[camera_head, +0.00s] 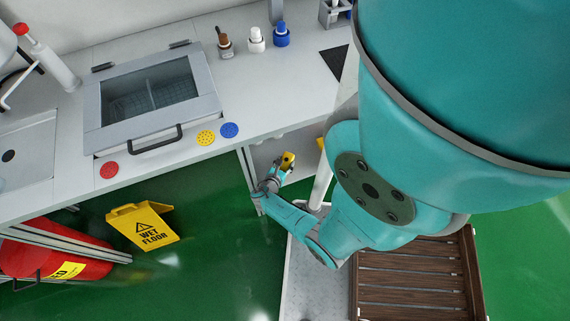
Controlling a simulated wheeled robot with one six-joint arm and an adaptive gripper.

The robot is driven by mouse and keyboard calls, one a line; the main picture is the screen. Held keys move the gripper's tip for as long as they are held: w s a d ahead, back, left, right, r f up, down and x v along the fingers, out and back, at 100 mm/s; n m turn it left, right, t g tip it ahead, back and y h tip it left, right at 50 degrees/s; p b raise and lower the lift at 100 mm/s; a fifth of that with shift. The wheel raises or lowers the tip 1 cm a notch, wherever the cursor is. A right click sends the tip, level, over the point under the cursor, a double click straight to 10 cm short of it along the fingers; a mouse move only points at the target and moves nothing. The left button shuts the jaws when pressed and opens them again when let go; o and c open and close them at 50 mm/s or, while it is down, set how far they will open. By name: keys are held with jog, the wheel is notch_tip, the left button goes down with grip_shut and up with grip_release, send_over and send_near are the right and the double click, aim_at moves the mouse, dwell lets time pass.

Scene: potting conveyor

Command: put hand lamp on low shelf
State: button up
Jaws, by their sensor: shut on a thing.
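My gripper (282,168) is small and far off in the head view, below the front edge of the counter. It is shut on a yellow and dark thing, which looks like the hand lamp (289,158). The low shelf (264,152) is the pale space under the counter, right of a grey upright. The lamp shows in front of this space or inside its opening; I cannot tell which, nor whether it touches the shelf. My arm hides the right part of the shelf.
The counter (265,105) overhangs the shelf. Several pale rounded things (290,131) show under it, and a yellow patch (320,143) shows beside my arm. A wet floor sign (143,226) stands left on the green floor. A slatted wooden crate (415,285) is at lower right.

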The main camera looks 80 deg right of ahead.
jog(key=shift+f, duration=0.45)
jog(key=shift+f, duration=0.1)
jog(key=o, duration=1.4)
jog(key=shift+o, duration=0.2)
